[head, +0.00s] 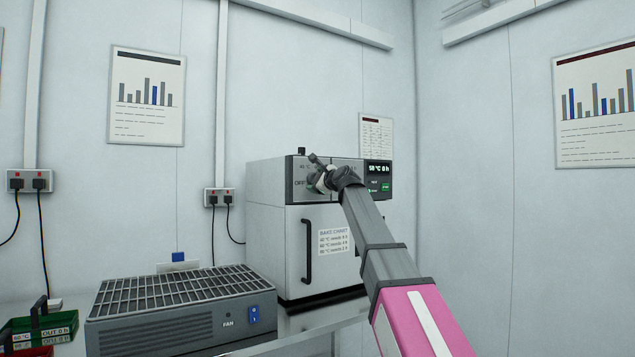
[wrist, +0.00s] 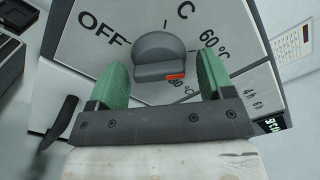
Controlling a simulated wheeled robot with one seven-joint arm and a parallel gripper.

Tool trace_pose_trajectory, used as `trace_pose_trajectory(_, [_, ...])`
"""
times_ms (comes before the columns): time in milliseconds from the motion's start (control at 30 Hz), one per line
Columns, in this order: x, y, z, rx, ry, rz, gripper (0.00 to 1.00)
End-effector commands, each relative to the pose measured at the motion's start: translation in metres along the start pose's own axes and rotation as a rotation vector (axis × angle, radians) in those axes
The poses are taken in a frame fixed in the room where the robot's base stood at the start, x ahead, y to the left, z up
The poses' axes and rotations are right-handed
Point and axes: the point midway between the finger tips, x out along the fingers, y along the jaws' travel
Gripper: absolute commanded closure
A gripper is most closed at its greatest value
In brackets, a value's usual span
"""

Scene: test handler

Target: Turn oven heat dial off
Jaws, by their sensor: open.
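The OFF label (wrist: 103,28) is at upper left and 60 °C is at right. My gripper (wrist: 161,64) is open, with a green finger on each side of the dial. Contact cannot be told. In the head view my gripper (head: 325,178) hides the dial.
The oven's display (head: 378,168) is lit, right of my arm. The door handle (head: 308,250) stands out below the panel. A grey fan unit (head: 180,315) with a grille top and a green bin (head: 45,325) are at left.

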Motion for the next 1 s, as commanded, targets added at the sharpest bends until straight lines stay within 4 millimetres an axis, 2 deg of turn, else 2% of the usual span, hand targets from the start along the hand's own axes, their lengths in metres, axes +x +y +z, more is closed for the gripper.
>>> trace_pose_trajectory(167, [-0.0004,0.0002,0.0000,0.000,0.000,0.000,0.26])
trace_pose_trajectory(300, [-0.0004,0.0002,0.0000,0.000,0.000,0.000,0.71])
trace_pose_trajectory(333, [-0.0004,0.0002,0.0000,0.000,0.000,0.000,0.75])
trace_pose_trajectory(667, [-0.0004,0.0001,0.0000,-0.030,0.000,0.000,0.75])
trace_pose_trajectory(1000, [-0.0003,-0.0006,-0.0001,-0.235,0.001,0.002,0.75])
